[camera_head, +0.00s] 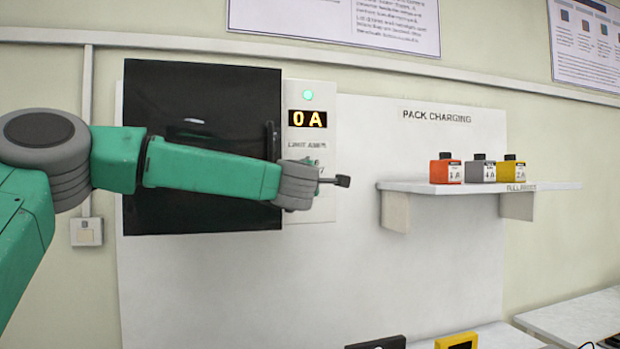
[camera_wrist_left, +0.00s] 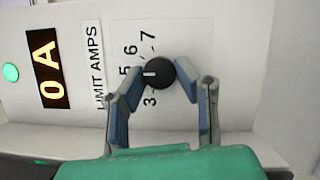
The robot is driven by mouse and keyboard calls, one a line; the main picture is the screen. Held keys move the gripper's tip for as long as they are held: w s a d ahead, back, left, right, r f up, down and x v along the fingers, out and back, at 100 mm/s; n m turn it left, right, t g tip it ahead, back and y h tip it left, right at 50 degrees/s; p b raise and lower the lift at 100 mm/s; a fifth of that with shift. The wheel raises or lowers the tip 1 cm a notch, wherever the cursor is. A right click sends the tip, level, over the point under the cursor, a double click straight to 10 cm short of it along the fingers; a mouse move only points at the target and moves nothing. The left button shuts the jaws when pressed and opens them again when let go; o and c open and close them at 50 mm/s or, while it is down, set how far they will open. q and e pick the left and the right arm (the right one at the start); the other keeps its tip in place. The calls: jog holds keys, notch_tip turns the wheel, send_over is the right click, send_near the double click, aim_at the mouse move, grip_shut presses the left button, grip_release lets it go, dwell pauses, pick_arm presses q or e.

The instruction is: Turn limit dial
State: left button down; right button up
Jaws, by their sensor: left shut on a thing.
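The limit dial (camera_wrist_left: 160,72) is a round black knob with a white pointer mark on the white panel (camera_wrist_left: 205,35). In the left wrist view the mark points left, toward the 5. The numbers 3, 5, 6 and 7 show around it. My left gripper (camera_wrist_left: 158,80) is shut on the dial, with one blue-padded finger on each side. In the head view my left gripper (camera_head: 312,182) is in front of the panel, below the display (camera_head: 307,119), and the dial is hidden there. The display reads 0 A. My right gripper is not in view.
A green light (camera_head: 308,95) is above the display. A large black panel (camera_head: 200,90) is behind my left arm. A shelf (camera_head: 400,187) at right holds orange (camera_head: 445,170), grey (camera_head: 481,170) and yellow (camera_head: 511,170) blocks. Black and yellow items stand at the bottom.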

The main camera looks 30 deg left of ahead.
pick_arm(q)
jog(key=shift+a+f, duration=0.1)
jog(key=shift+f, duration=0.05)
jog(key=c, duration=1.2)
grip_release()
jog(key=shift+w+a+f, duration=0.1)
jog(key=shift+w+a, duration=0.1)
jog(key=shift+w, duration=0.05)
jog(key=v, duration=1.1)
jog(key=shift+s+d+f, duration=0.15)
jog(key=shift+s, duration=0.2)
